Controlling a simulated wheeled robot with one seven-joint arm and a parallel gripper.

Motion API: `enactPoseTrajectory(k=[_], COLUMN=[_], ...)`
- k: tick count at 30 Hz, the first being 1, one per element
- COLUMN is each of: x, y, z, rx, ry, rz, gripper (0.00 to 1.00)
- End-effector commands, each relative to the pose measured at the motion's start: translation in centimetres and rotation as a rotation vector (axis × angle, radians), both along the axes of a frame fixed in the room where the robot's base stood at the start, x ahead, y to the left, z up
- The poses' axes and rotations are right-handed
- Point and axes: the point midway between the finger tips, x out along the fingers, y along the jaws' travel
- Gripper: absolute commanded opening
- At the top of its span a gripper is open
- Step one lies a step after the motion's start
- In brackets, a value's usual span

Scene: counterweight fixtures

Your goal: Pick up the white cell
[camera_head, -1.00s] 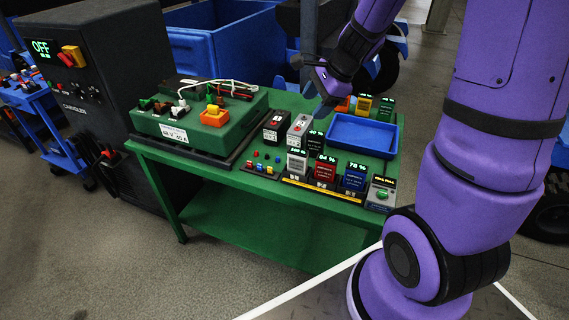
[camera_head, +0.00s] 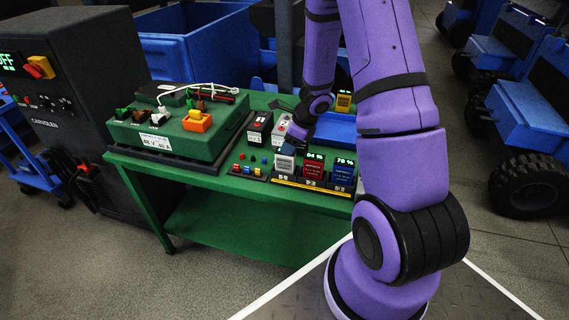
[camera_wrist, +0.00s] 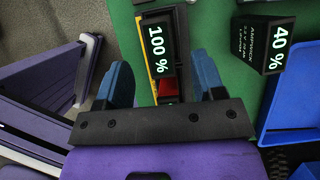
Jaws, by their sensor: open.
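The white cell (camera_head: 285,165) stands upright at the left end of a rack on the green table, with a red cell (camera_head: 313,170) and a blue cell (camera_head: 343,175) to its right.
A black cell marked "40 %" (camera_wrist: 264,45) stands to the right in the wrist view, near a blue tray (camera_wrist: 290,95). A black block (camera_head: 259,130) and a grey block (camera_head: 281,128) stand behind the rack. A green fixture (camera_head: 170,135) fills the table's left.

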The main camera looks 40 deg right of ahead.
Motion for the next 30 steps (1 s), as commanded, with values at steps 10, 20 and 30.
enactPoseTrajectory(k=[10,20,30], x=[0.7,1.8,1.9], y=[0.7,1.5,1.6], z=[-2.3,-5.6,-5.7], rx=[0.0,0.0,-0.001], ry=[0.002,0.001,-0.001], rz=[0.002,0.001,0.001], gripper=[0.63,0.63,0.51])
